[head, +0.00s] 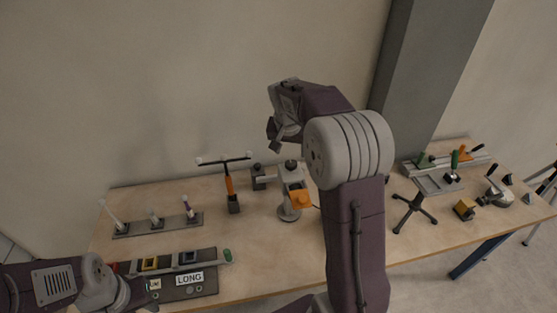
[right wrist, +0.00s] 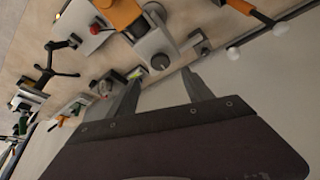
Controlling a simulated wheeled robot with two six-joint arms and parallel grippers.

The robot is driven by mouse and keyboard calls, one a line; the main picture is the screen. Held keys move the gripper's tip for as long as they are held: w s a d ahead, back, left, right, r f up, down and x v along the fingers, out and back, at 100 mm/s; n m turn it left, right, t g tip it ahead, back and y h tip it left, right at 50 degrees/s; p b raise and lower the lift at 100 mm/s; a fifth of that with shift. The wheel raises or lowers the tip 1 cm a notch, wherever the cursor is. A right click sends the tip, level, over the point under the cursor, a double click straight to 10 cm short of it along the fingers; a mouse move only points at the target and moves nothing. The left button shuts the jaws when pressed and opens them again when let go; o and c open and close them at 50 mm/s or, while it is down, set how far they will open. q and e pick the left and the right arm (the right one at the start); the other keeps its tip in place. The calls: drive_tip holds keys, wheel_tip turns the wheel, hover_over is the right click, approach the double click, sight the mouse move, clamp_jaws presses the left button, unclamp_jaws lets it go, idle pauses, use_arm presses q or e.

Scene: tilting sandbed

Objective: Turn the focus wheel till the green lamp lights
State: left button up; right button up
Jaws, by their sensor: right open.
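A grey and white instrument like a microscope, with an orange part (head: 300,199), stands mid-table in the head view. Its orange part (right wrist: 122,12) is at the top of the right wrist view, with a round grey disc (right wrist: 160,62) below. I cannot tell surely which part is the focus wheel. A small pale green patch (right wrist: 136,73) shows near one finger; I cannot tell if it is the lamp or lit. My right gripper (head: 274,136) is open and empty, raised above and behind the instrument. My left arm is low at the left; its fingers are not clear.
A dark block (head: 258,180) and an orange-handled T-shaped tool (head: 230,185) stand left of the instrument. A rack (head: 158,226) and a panel marked LONG (head: 190,279) are further left. A black tripod stand (head: 413,212) and a tray with clamps (head: 437,183) are at right.

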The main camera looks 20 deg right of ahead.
sight(291, 164)
drive_tip(key=p+x, duration=0.1)
drive_tip(key=x, duration=0.7)
drive_tip(key=shift+w+f, duration=0.2)
drive_tip(key=shift+f, duration=0.05)
drive_tip(key=shift+s+d+f, duration=0.15)
drive_tip(key=shift+f, duration=0.05)
use_arm(q)
drive_tip(key=shift+s+r, duration=0.1)
drive_tip(key=shift+r, duration=0.6)
use_arm(e)
drive_tip(key=shift+c, duration=0.2)
drive_tip(key=c, duration=0.5)
clamp_jaws()
use_arm(q)
drive_tip(key=shift+f, duration=0.1)
drive_tip(key=shift+f, duration=0.1)
